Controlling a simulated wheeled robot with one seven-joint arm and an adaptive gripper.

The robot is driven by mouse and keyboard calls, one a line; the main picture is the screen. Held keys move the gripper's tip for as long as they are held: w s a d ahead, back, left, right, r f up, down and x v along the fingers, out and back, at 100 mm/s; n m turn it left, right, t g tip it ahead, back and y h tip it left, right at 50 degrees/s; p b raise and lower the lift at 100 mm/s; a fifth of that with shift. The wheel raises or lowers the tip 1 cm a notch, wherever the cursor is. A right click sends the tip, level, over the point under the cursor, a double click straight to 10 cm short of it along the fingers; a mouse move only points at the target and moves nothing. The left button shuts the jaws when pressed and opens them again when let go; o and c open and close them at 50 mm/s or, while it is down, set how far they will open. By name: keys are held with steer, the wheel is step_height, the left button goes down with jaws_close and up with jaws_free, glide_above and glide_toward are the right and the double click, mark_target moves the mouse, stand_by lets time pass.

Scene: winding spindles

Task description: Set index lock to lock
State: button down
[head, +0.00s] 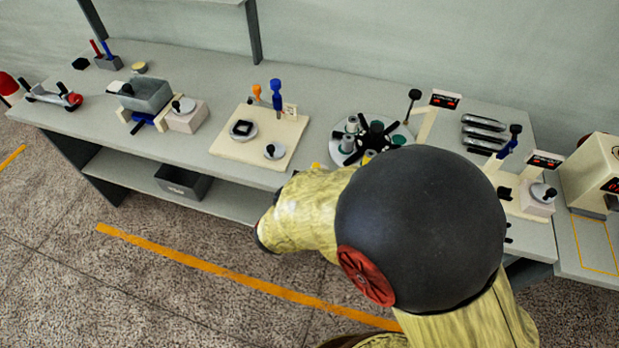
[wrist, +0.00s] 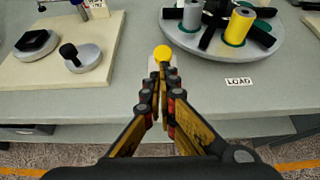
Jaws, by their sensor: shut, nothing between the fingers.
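A yellow round knob (wrist: 162,52) stands on a pale plate at the front edge of the bench, just beyond my fingertips in the wrist view; it looks like the index lock handle, though no label for it is readable. Part of it may be the small yellow patch in the head view (head: 316,166). My gripper (wrist: 160,80) is shut and empty, its fingertips close in front of the knob; whether they touch it I cannot tell. The round grey turntable (wrist: 215,57) with grey and yellow spindles and black arms lies just behind to the right. My arm hides my gripper in the head view.
A "LOAD" label (wrist: 238,82) is on the bench front. A cream board (head: 222,140) with a black-knobbed dial and upright blue and orange handles stands left. A black-topped lever (head: 414,94) stands behind the turntable. Bare bench lies between the board and turntable.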

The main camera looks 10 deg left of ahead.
mark_target(314, 166)
steer(key=shift+w+r+p, duration=0.1)
steer(key=shift+r+p, duration=0.15)
steer(key=shift+p, duration=0.25)
steer(key=r+g+p, duration=0.1)
steer(key=p, duration=0.2)
steer(key=w+g+p, duration=0.1)
steer(key=p, duration=0.3)
steer(key=shift+w+d+r+g, duration=0.1)
steer(key=shift+r+g, duration=0.3)
steer(key=g+p, duration=0.1)
steer(key=p, duration=0.2)
steer(key=w+g+p, duration=0.1)
steer(key=p, duration=0.3)
steer(key=shift+w+r, duration=0.1)
steer(key=shift+r, duration=0.15)
steer(key=shift+f, duration=0.25)
steer(key=shift+r, duration=0.1)
steer(key=shift+r+p, duration=0.45)
steer(key=shift+r, duration=0.3)
